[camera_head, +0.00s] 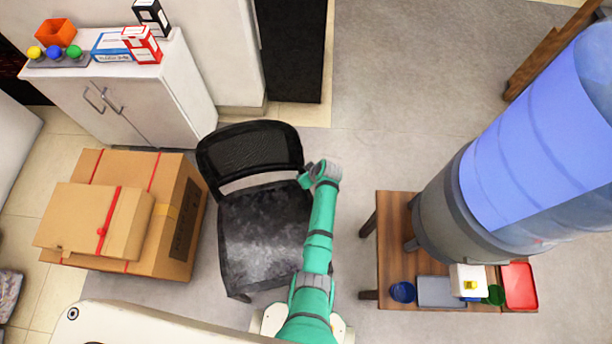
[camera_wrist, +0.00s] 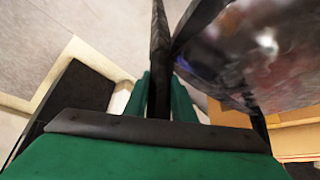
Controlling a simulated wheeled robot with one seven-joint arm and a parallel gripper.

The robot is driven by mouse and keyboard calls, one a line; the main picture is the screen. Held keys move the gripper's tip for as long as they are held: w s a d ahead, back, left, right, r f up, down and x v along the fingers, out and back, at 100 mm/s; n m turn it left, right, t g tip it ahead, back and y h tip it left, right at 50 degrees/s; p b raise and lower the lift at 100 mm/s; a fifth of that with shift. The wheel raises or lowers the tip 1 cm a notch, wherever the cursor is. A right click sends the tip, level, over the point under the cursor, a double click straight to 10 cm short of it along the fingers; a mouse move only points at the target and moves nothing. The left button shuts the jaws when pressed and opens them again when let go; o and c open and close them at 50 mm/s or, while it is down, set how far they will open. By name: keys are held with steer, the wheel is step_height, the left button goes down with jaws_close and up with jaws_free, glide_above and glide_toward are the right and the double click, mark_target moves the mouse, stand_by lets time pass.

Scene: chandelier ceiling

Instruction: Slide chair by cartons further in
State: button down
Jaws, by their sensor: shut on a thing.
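The chair (camera_head: 262,235) is black, with a mesh backrest (camera_head: 250,155) toward the top of the head view. It stands just right of the stacked cartons (camera_head: 125,205), which have red straps. My gripper (camera_wrist: 160,98) is shut on a thin dark upright part of the chair, between its two green fingers in the wrist view. In the head view my green arm reaches up along the chair's right side, and its end is by the backrest's right edge; the fingers are hidden there. The chair's glossy seat (camera_wrist: 262,50) fills the upper right of the wrist view.
A white cabinet (camera_head: 130,100) with boxes and colored balls stands behind the cartons. A tall black panel (camera_head: 290,50) stands behind the chair. Grey floor (camera_head: 400,90) is clear at upper middle.

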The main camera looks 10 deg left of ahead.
steer(key=shift+a, duration=0.15)
steer(key=c, duration=1.4)
jaws_free()
steer(key=shift+r, duration=0.1)
steer(key=v, duration=1)
steer(key=shift+s+d+r, duration=0.15)
steer(key=shift+d+r, duration=0.1)
steer(key=shift+r, duration=0.05)
